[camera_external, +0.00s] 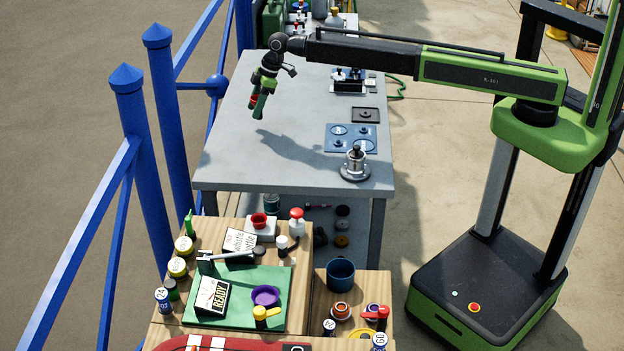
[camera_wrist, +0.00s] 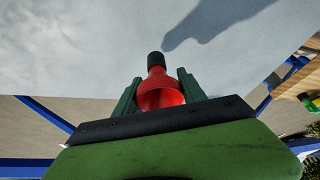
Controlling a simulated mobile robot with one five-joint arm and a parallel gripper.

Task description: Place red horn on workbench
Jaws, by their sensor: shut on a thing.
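My gripper (camera_external: 258,103) is above the left part of the grey workbench (camera_external: 230,170), pointing down. It is shut on the red horn (camera_wrist: 158,92), which shows in the wrist view between the two green fingers, with its black end pointing away from my gripper. In the external view only a small bit of red shows at the fingers, and the rest of the horn is hidden. The horn appears held apart from the workbench top, whose bare grey surface fills the upper part of the wrist view.
A blue plate with round discs (camera_external: 351,138), a dark square tray (camera_external: 365,115) and a metal flanged fitting (camera_external: 355,165) stand on the bench's right side. The bench's left and front are clear. Blue railing posts (camera_external: 150,160) rise at left. A cluttered wooden table (camera_external: 205,235) stands in front.

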